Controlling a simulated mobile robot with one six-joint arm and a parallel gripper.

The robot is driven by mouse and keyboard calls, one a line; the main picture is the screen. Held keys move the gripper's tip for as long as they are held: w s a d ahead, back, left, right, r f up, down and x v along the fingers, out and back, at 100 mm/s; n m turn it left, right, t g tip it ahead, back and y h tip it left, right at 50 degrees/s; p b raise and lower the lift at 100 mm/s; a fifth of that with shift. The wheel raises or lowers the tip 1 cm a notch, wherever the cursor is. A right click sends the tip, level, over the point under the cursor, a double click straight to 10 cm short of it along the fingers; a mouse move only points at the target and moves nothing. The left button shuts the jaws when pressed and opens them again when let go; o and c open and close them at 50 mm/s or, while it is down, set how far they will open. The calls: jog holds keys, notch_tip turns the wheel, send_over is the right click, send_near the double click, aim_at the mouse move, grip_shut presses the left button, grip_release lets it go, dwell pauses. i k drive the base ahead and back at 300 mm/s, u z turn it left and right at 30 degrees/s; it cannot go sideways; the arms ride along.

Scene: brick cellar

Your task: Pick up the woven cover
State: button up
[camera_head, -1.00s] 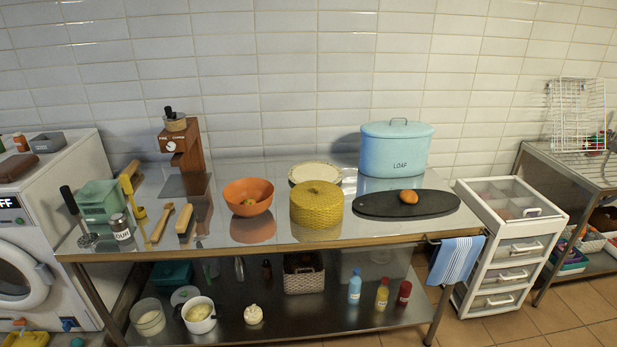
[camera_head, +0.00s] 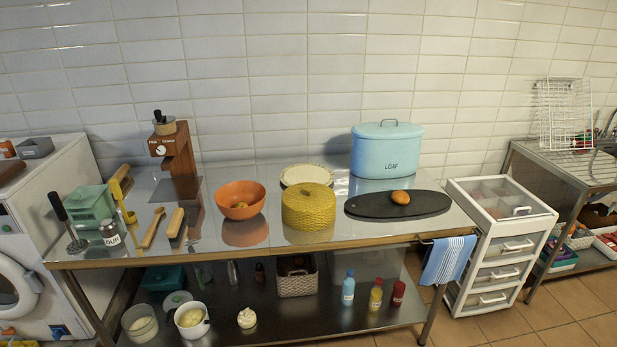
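The woven cover (camera_head: 308,208) is a yellow, round, basket-like dome with a small knob on top. It sits upright near the front middle of the steel table (camera_head: 290,242). Whatever is under the cover is hidden. My gripper is not in view.
A blue LOAF bin (camera_head: 387,150) stands at the back right. Brushes (camera_head: 174,222), a green box (camera_head: 91,207) and a wooden grinder (camera_head: 175,154) crowd the left. A striped towel (camera_head: 448,260) hangs at the front right, beside a white drawer cart (camera_head: 497,245).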

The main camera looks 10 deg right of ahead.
aim_at(306, 206)
jog(key=i, duration=0.95)
